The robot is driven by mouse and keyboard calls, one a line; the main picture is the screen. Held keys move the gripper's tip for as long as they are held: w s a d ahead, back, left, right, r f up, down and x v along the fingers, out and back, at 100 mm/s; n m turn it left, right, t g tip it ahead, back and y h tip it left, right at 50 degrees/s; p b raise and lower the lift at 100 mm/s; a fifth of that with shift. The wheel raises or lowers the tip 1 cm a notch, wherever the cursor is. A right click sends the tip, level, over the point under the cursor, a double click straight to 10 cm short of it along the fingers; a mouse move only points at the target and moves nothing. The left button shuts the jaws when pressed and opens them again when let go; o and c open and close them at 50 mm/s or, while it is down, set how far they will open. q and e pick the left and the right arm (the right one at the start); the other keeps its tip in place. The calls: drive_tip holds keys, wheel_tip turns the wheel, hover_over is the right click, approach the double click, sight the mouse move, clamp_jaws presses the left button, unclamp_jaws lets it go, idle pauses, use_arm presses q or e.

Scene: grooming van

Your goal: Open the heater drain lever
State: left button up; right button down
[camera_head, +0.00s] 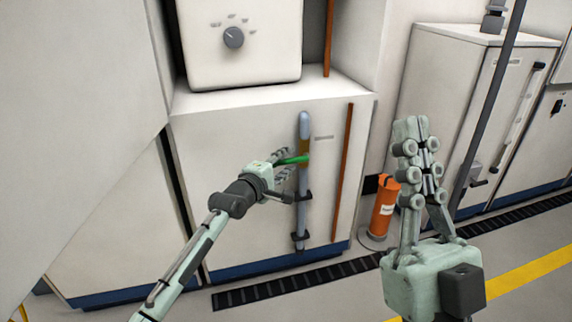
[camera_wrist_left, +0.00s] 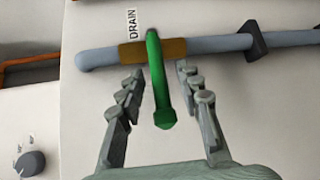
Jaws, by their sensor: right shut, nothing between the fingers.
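The green drain lever (camera_head: 292,160) sits on a brass valve body (camera_head: 304,152) on the grey vertical pipe (camera_head: 303,203) at the front of the white cabinet. My left gripper (camera_head: 284,163) is at the lever. In the left wrist view, the lever (camera_wrist_left: 159,85) stands between the two open fingers of the left gripper (camera_wrist_left: 157,88), with visible gaps on both sides. The brass valve (camera_wrist_left: 160,48) lies just beyond the fingertips, beside a "DRAIN" label (camera_wrist_left: 131,22). My right gripper (camera_head: 416,128) is shut and empty, raised at the right, apart from the cabinet.
The white heater (camera_head: 245,70) with a grey dial (camera_head: 233,37) stands on the cabinet (camera_head: 230,130). An orange vertical pipe (camera_head: 342,170) runs right of the grey pipe. An orange cylinder (camera_head: 384,208) stands on the floor behind my right gripper. Another white cabinet (camera_head: 455,95) is farther right.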

use_arm(q)
drive_tip(key=shift+c, duration=0.6)
clamp_jaws()
